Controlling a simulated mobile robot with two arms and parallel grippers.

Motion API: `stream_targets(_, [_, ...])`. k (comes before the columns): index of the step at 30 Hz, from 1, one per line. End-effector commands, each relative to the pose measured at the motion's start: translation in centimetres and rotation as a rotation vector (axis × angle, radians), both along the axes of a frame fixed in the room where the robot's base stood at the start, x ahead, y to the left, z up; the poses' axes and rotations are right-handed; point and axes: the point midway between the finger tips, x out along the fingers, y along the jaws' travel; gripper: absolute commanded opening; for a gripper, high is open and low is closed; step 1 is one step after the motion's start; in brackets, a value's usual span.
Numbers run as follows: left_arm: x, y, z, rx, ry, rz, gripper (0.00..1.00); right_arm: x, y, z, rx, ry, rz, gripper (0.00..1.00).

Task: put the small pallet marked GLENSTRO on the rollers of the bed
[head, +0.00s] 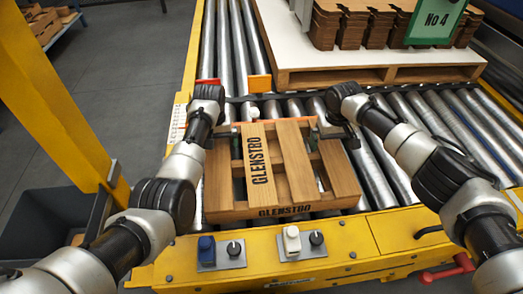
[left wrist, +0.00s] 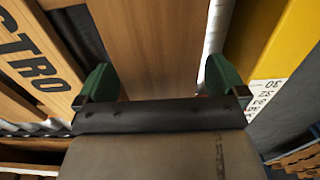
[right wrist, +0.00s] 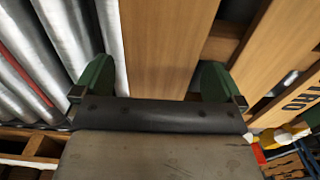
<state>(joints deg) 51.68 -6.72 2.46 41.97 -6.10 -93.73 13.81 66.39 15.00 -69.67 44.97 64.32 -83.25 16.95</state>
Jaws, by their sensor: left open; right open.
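The small wooden pallet marked GLENSTRO (head: 294,161) lies flat over the rollers of the bed (head: 381,158), close behind its yellow front rail. The name shows on a top board and on its front edge. My left gripper (head: 223,137) is open over the pallet's left outer board, which shows between its green fingers in the left wrist view (left wrist: 150,45). My right gripper (head: 333,138) is open over the right outer board, which shows between its fingers in the right wrist view (right wrist: 165,45). Neither gripper is closed on a board. The pallet's underside is hidden.
A larger pallet with a white top sheet (head: 290,52) stands behind, bearing stacked brown cardboard blanks (head: 385,25) and a green No 4 sign (head: 435,20). Switches (head: 292,240) sit on the front rail. A yellow post (head: 55,90) and dark bin (head: 55,218) are at left. Rollers at right are bare.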

Motion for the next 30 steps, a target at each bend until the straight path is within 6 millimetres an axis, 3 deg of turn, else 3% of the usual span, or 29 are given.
stream_targets(5, [0.1,0.0,1.0,0.0,-0.004,0.0,1.0,0.0,0.0,0.0,0.0,0.0,0.0,1.0])
stream_targets(15, [0.1,0.0,7.8,-0.001,-0.005,0.0,1.0,0.0,0.0,0.0,0.0,0.0,0.001,1.0])
stream_targets(21, [0.1,0.0,10.9,-0.001,-0.002,0.0,1.0,0.0,0.0,0.0,0.0,0.0,0.001,1.0])
stream_targets(26, [0.0,0.0,11.9,0.0,0.0,0.0,1.0,0.0,0.1,0.2,0.001,-0.001,0.001,1.0])
stream_targets(30, [0.0,0.0,12.0,0.0,0.001,0.0,1.0,0.1,0.0,1.8,0.003,-0.003,0.001,1.0])
